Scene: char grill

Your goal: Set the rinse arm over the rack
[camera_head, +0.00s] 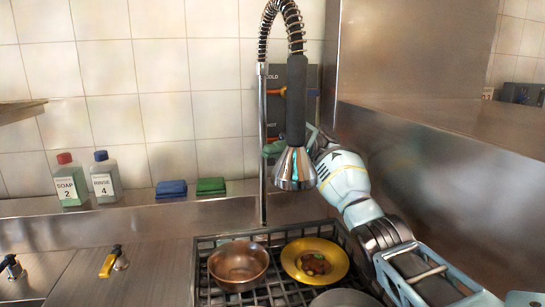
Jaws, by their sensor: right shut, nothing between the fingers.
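The rinse arm (297,100) hangs from a coiled spring hose, with a black grip and a shiny bell-shaped spray head (294,169) pointing down. In the picture the head appears above the back part of the dark grid rack (207,245). The rack holds a copper bowl (238,263), a gold plate (314,260) with dark food bits, and part of a grey round dish (345,298). My right gripper (313,139) is shut and empty beside the black grip, partly hidden behind it; contact cannot be told. My left gripper is out of view.
A soap bottle (70,180), a rinse bottle (106,178), a blue sponge (171,189) and a green sponge (211,186) stand on the back ledge. A steel wall (440,135) bounds the right.

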